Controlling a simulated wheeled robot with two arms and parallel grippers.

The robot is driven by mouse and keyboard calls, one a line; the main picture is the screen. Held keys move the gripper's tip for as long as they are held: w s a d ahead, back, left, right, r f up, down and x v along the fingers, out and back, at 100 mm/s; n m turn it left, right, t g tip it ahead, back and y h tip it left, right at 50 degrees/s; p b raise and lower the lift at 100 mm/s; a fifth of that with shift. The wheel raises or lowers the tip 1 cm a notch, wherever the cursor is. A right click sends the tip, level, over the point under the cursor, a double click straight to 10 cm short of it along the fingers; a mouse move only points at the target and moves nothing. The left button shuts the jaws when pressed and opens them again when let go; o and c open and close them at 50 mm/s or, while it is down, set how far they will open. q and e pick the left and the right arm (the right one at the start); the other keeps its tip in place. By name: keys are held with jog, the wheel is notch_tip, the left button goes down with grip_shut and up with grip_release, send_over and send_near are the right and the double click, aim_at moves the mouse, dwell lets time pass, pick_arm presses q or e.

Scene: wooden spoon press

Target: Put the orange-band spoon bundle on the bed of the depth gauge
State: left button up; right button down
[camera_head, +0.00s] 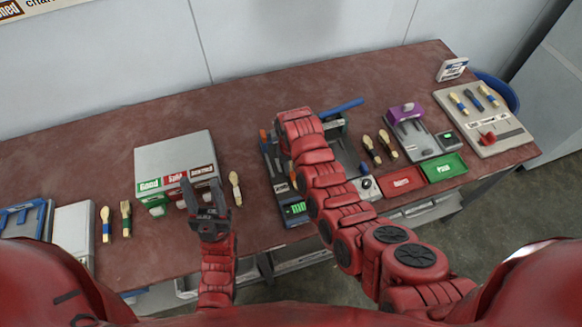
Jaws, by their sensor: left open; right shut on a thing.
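My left gripper (203,197) is open and empty, in front of the grey box with the Good label. My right arm reaches up from the lower right over the middle machine (352,150); its gripper and anything in it are hidden behind the arm. I cannot make out an orange-band spoon bundle. Small orange parts (263,136) show at the machine's left edge, too small to identify. The depth gauge is not clearly marked: a grey device with a purple top (400,113) stands to the right, and the middle machine has a green display (296,208). Its bed is mostly covered by my arm.
A single spoon (235,188) lies right of the labelled grey box (172,150). Red (402,184) and green (443,167) trays sit at the front edge. A spoon board (484,118) stands far right. The back left table is clear.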

aim_at(291, 170)
jog(key=shift+f, duration=0.2)
jog(key=c, duration=0.8)
grip_release()
jog(key=shift+r, duration=0.1)
jog(key=shift+c, duration=0.2)
jog(key=shift+r, duration=0.1)
jog(key=shift+r, duration=0.1)
notch_tip(291, 170, up, 5)
jog(key=shift+f+b, duration=0.1)
jog(key=shift+b, duration=1)
notch_tip(291, 170, up, 7)
jog(key=p, duration=0.4)
jog(key=shift+p, duration=0.3)
